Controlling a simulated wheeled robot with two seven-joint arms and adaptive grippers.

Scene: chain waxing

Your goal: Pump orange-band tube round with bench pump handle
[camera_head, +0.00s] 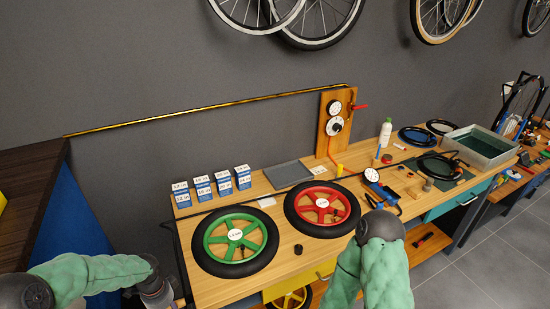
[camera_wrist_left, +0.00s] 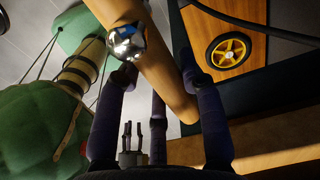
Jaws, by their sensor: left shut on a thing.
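My left gripper (camera_head: 158,291) is low at the bench's left front corner. In the left wrist view its dark fingers (camera_wrist_left: 158,110) close around a tan, wood-coloured bar (camera_wrist_left: 165,75), which looks like a handle. A shiny metal ball (camera_wrist_left: 125,42) sits beside the bar. A black tube (camera_head: 440,166) lies on a dark mat at the bench's right; I cannot make out an orange band. A small gripper-like shape (camera_wrist_left: 130,140) shows in the left wrist view, too small to read.
A green wheel (camera_head: 215,249) and a red wheel (camera_head: 300,210) lie on the bench. A yellow wheel (camera_head: 291,300) is under the bench; a grey basin (camera_head: 480,145) is at right.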

